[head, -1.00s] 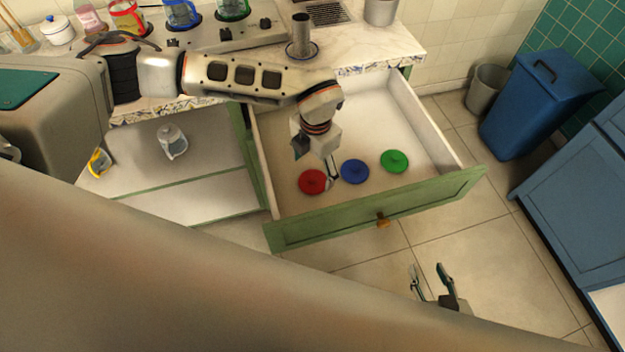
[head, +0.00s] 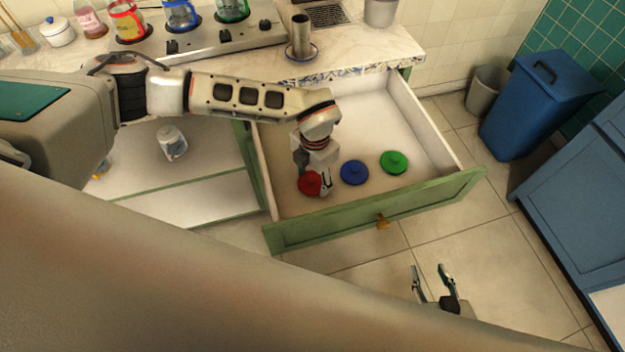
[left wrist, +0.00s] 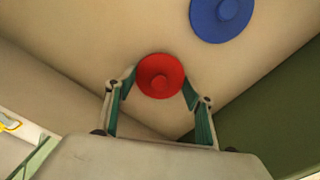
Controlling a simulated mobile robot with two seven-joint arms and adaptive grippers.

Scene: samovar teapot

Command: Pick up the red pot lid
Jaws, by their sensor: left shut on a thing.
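The red pot lid (head: 309,184) is at the front left of the open drawer, and it also shows in the left wrist view (left wrist: 160,76). My left gripper (head: 318,185) reaches down into the drawer and is shut on the red lid. In the left wrist view its two fingers (left wrist: 160,90) sit on either side of the lid's rim. I cannot tell whether the lid touches the drawer floor. My right gripper (head: 434,285) is open and empty, over the floor in front of the drawer.
A blue lid (head: 354,172) and a green lid (head: 394,162) lie to the right in the drawer (head: 375,216). The stove with several coloured pots is behind on the counter. A clear jug (head: 171,143) stands on the shelf at left. A blue bin (head: 540,105) stands at right.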

